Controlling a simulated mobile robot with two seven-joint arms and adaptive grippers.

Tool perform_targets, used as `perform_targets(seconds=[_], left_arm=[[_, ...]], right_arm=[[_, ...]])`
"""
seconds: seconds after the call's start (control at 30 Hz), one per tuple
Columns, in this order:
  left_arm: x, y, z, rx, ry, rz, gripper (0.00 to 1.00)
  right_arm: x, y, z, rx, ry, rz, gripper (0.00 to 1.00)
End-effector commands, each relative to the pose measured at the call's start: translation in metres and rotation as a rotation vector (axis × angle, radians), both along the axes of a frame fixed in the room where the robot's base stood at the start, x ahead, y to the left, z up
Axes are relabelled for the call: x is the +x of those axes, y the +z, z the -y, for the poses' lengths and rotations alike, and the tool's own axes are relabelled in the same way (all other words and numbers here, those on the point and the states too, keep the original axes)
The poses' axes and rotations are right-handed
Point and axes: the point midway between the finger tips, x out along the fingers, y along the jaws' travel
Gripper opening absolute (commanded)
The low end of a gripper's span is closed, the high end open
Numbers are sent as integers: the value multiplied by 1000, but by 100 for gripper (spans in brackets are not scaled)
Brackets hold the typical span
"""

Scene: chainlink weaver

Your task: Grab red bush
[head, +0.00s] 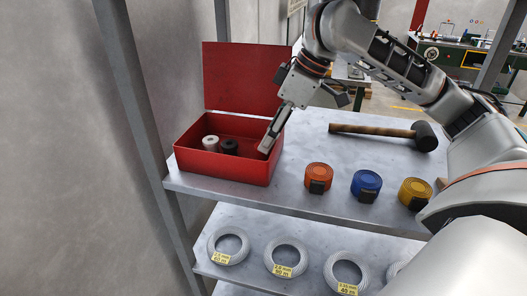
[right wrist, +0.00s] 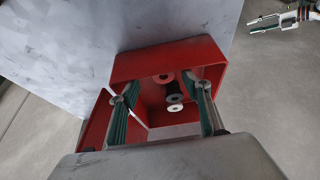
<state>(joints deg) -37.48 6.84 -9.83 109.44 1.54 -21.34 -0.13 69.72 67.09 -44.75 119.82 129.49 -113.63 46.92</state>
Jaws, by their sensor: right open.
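The red bush (right wrist: 165,77) shows in the right wrist view as a small dark red ring-shaped piece in the red metal box, beside a black bush (right wrist: 173,91) and a white bush (right wrist: 175,106). In the head view I make out only the white bush (head: 210,143) and the black bush (head: 229,147); the red one is hidden there. My right gripper (head: 272,134) is open and points down at the right side of the box.
The open red box (head: 225,170) has its lid raised at the back. On the same grey shelf are orange (head: 318,176), blue and yellow strap rolls and a mallet (head: 378,130). Wire coils lie on the shelf below. A shelf post (head: 135,90) stands left.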

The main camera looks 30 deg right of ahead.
Motion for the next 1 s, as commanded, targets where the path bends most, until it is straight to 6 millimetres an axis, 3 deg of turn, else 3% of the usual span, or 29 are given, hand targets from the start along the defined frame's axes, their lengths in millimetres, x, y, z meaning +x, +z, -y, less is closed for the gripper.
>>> perform_targets(seconds=[0.3,0.6,0.63,0.8,1.0], left_arm=[[0,0,0,-1,0,1,34],[0,0,1,-2,0,1,34],[0,0,1,-2,0,1,34],[0,0,1,-2,0,1,34],[0,1,1,-2,0,1,34]], right_arm=[[9,-36,-16,2,0,-3,48],[12,-39,-16,1,-1,0,48],[12,-39,-16,1,-1,0,46],[11,-39,-16,0,-1,0,6],[11,-39,-16,1,-1,0,6]])
